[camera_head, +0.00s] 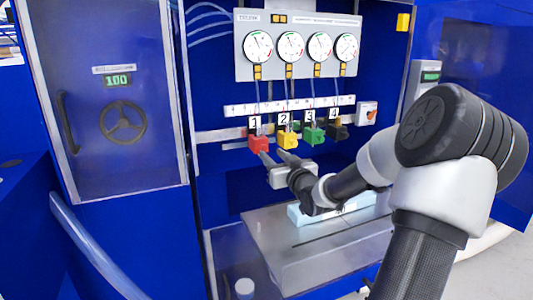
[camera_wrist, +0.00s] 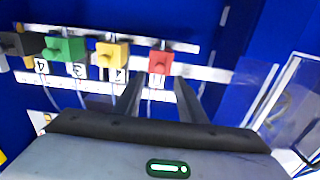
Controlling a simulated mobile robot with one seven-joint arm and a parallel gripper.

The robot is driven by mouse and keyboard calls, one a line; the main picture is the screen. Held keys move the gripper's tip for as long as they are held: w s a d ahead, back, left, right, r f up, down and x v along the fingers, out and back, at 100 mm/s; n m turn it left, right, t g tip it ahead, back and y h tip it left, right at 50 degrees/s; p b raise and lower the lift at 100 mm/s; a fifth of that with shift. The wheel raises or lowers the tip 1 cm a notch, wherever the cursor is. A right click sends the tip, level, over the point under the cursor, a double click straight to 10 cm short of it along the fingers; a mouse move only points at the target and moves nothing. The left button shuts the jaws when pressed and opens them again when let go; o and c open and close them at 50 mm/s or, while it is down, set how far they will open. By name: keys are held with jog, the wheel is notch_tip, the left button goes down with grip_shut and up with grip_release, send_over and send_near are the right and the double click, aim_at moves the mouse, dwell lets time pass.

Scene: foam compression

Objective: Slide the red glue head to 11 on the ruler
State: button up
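The red glue head (camera_head: 258,143), marked 1, hangs at the left end of the row of coloured heads under the white ruler (camera_head: 290,106). The ruler's numbers are too small to read. My gripper (camera_head: 273,155) is open in front of the row, its fingertips just below and right of the red head. In the wrist view, which is upside down, the red head (camera_wrist: 160,62) lies beyond and between the two spread fingers (camera_wrist: 158,82). Nothing is held, and I cannot tell whether a finger touches the head. Part of the ruler (camera_wrist: 60,80) shows behind the fingers.
The yellow head (camera_head: 289,139), green head (camera_head: 314,134) and black head (camera_head: 337,130) stand to the right of the red one. Gauges (camera_head: 298,46) hang above. A rail (camera_head: 220,136) runs left of the red head and is free there. A metal table (camera_head: 275,245) lies below.

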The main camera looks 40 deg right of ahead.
aim_at(265, 148)
jog(key=x, duration=0.6)
grip_shut()
